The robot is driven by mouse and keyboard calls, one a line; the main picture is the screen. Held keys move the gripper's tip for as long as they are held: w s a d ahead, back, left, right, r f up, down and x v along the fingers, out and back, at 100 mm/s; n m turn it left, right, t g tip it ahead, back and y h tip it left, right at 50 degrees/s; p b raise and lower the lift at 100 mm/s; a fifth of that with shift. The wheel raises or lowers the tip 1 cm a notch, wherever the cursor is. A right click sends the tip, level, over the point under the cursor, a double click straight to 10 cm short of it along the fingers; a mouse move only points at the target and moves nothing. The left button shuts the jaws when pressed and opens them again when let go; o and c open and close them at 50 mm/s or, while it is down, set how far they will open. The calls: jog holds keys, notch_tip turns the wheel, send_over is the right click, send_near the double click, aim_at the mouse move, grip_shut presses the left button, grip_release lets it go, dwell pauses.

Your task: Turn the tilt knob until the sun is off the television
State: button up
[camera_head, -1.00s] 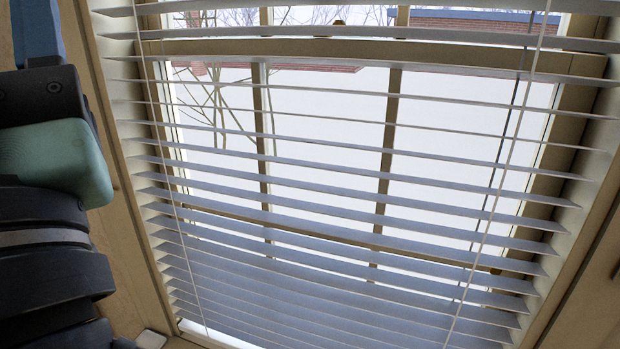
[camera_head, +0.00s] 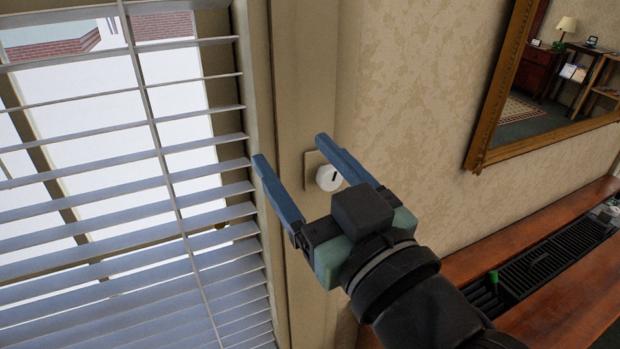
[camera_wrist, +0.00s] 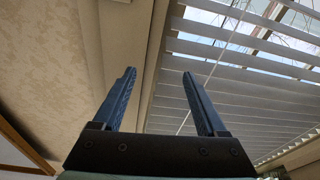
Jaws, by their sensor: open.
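The tilt knob (camera_head: 328,178) is a small white round knob with a dark mark, on a beige plate (camera_head: 311,160) on the window frame's right side. My gripper (camera_head: 293,152) is open and empty in front of it. In the head view the knob shows between the two blue fingers, close to the right one; I cannot tell the gap in depth. The wrist view shows the open fingers (camera_wrist: 158,88) against the frame, with no knob visible between them. The white blind (camera_head: 120,190) hangs with its slats open and daylight showing between them. The television is not in view.
A gilt-framed mirror (camera_head: 488,125) hangs on the patterned wall to the right. Below it runs a wooden ledge (camera_head: 560,250) with a black grille (camera_head: 535,268) and a small green object (camera_head: 493,276). The blind's cord (camera_head: 160,150) hangs left of my gripper.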

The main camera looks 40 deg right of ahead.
jog(key=m+g, duration=0.2)
send_near(333, 180)
jog(key=shift+h, duration=0.3)
jog(key=p+x, duration=0.3)
jog(key=x, duration=0.6)
jog(key=shift+w+a, duration=0.15)
grip_shut()
